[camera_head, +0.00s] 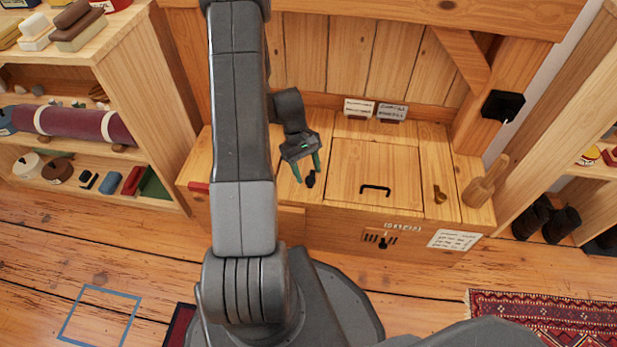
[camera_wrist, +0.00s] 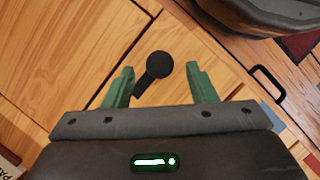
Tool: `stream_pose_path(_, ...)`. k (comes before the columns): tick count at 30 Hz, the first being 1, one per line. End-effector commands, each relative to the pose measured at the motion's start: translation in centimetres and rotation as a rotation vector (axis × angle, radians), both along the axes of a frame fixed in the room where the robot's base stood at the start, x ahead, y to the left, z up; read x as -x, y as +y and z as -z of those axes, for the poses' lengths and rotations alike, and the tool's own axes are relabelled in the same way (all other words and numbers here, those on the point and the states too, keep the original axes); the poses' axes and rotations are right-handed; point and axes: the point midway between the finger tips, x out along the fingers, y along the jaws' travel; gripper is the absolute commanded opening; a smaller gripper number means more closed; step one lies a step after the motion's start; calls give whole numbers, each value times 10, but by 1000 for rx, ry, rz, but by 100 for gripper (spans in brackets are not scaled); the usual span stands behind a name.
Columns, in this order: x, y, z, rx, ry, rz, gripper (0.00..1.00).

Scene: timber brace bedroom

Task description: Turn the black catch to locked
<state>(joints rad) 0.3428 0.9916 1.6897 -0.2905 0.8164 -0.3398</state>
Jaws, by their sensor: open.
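The black catch (camera_head: 311,179) is a small round knob with a short lever, on the top of a wooden chest (camera_head: 345,212), left of a square lid panel (camera_head: 383,160). In the wrist view the catch (camera_wrist: 158,66) shows its round end away from me and its lever angled toward the lower left. My gripper (camera_head: 308,172) is open, with green fingers. In the wrist view its fingertips (camera_wrist: 158,80) stand on either side of the catch, apart from it. I cannot tell the exact height of the fingers above the wood.
A black handle (camera_head: 375,188) is on the lid panel. A brass-coloured catch (camera_head: 439,194) and a wooden mallet-like piece (camera_head: 486,184) are at the right. A black slider (camera_head: 383,243) and a paper notice (camera_head: 454,240) are on the front.

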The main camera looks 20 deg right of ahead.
Motion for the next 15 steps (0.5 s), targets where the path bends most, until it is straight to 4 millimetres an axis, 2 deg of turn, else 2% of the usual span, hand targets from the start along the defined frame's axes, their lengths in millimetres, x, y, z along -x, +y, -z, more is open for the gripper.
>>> stream_pose_path(1,3,-1,8,0,1,1,52)
stream_pose_path(5,6,-2,16,-1,0,0,52)
stream_pose_path(15,7,-2,18,0,-1,0,52)
